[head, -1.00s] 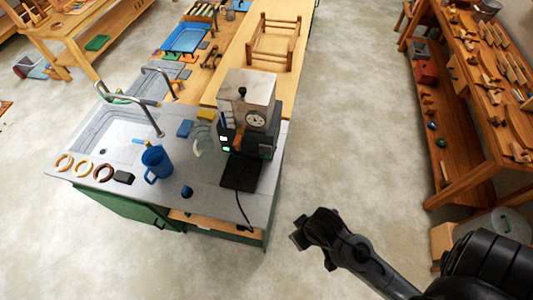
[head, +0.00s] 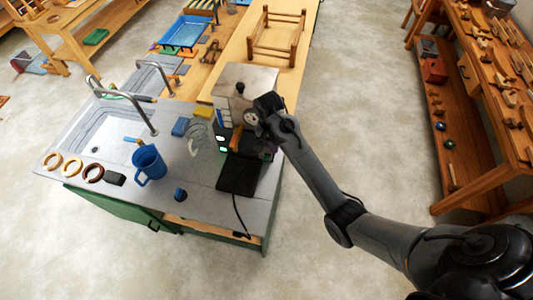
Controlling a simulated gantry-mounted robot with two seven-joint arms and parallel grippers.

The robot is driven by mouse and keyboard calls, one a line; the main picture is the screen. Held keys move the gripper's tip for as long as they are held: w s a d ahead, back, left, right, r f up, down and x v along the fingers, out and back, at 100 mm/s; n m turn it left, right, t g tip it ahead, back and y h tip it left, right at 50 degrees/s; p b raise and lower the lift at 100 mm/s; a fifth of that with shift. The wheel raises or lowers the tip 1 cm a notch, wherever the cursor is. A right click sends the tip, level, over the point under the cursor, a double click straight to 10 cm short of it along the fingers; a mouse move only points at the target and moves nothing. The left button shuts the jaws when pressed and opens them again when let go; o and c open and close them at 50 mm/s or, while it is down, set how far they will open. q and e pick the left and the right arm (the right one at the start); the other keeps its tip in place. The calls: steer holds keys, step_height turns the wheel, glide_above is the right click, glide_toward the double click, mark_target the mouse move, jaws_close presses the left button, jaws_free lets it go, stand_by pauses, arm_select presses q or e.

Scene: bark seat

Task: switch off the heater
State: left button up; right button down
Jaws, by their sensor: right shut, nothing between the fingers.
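The heater (head: 249,80) is a box-shaped metal and dark appliance with a black knob on top, a dial on its front and small lit green and white switches (head: 222,143) at its lower left front. It stands on the grey worktop near the right edge. My right gripper (head: 256,117) is shut and empty, right in front of the heater's dial and upper right front. It covers part of that face, and I cannot tell whether it touches. My left gripper is not in view.
A blue jug (head: 149,164), several rings (head: 73,167) and a sink with a curved tap (head: 128,100) are on the worktop's left. A black mat (head: 238,177) with a cable lies before the heater. Open floor lies right, before a wooden shelf (head: 470,130).

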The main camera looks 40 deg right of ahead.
steer(key=w+r+t, duration=0.1)
steer(key=w+r, duration=0.4)
steer(key=r, duration=0.1)
steer(key=shift+r+t, duration=0.15)
steer(key=shift+t, duration=0.25)
steer(key=shift+b, duration=0.3)
glide_above(267, 158)
steer(key=f, duration=1.8)
steer(key=shift+s+a+f, duration=0.1)
steer(key=shift+a, duration=0.1)
steer(key=shift+f, duration=0.9)
steer(key=shift+d, duration=0.15)
